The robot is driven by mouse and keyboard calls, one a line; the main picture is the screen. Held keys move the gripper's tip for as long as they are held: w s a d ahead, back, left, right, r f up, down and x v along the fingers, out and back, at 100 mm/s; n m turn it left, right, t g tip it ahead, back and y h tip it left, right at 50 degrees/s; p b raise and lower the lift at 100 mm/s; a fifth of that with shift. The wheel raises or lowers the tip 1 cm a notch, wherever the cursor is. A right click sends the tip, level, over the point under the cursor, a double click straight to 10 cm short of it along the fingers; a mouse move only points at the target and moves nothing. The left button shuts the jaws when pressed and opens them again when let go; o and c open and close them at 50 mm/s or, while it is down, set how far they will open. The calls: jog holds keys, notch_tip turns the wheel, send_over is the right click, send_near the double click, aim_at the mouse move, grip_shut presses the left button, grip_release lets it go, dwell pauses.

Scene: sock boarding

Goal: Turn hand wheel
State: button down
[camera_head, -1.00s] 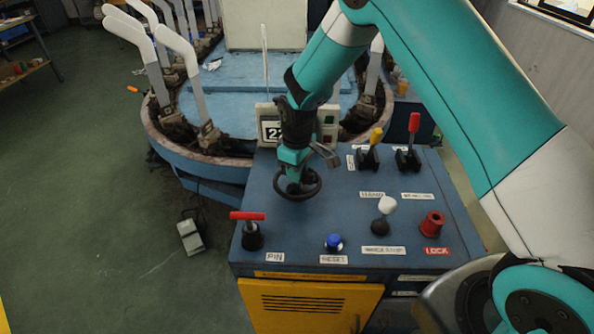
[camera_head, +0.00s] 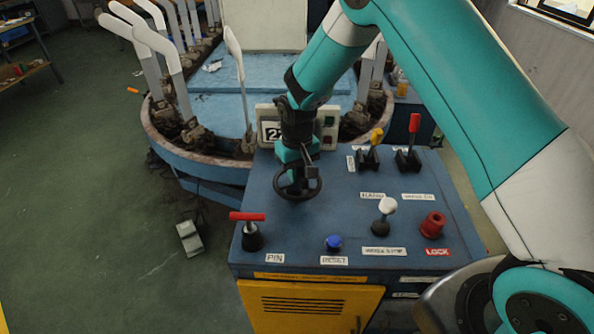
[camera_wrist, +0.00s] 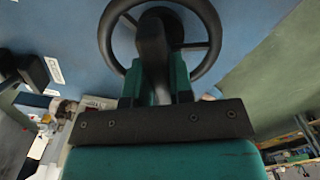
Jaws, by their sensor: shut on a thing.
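The black hand wheel (camera_head: 316,190) sits on the blue control panel's top, left of the middle. My gripper (camera_head: 297,175) is over it, pointing down, with its fingers at the wheel. In the wrist view the wheel's rim (camera_wrist: 219,52) and spokes show, and my gripper (camera_wrist: 156,85) is shut on a dark upright knob or handle (camera_wrist: 151,45) of the wheel. The fingers hide the lower part of that handle.
On the panel (camera_head: 345,210) stand a red T-handle (camera_head: 248,217), a blue button (camera_head: 333,242), a white-knobbed lever (camera_head: 386,206), a red lock knob (camera_head: 433,224), and yellow (camera_head: 376,137) and red (camera_head: 414,124) levers. Behind, a round blue machine (camera_head: 225,110) carries white sock forms (camera_head: 172,62).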

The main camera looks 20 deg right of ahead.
dwell(0.3)
jog(key=c, duration=1)
grip_release()
notch_tip(320, 180, up, 18)
jog(key=b, duration=0.1)
jog(key=shift+f+b, duration=0.25)
jog(key=shift+b, duration=0.1)
jog(key=s+a+r+n+y, duration=0.1)
jog(key=s+r+n, duration=0.1)
jog(key=s, duration=0.8)
jog(key=s+a+r+n+y, duration=0.1)
jog(key=s+a, duration=0.1)
jog(key=s, duration=0.8)
jog(key=s+a+r+n+y, duration=0.1)
jog(key=s+r+n+y, duration=0.1)
jog(key=s, duration=0.8)
jog(key=shift+a+r+n, duration=0.3)
jog(key=shift+a, duration=0.1)
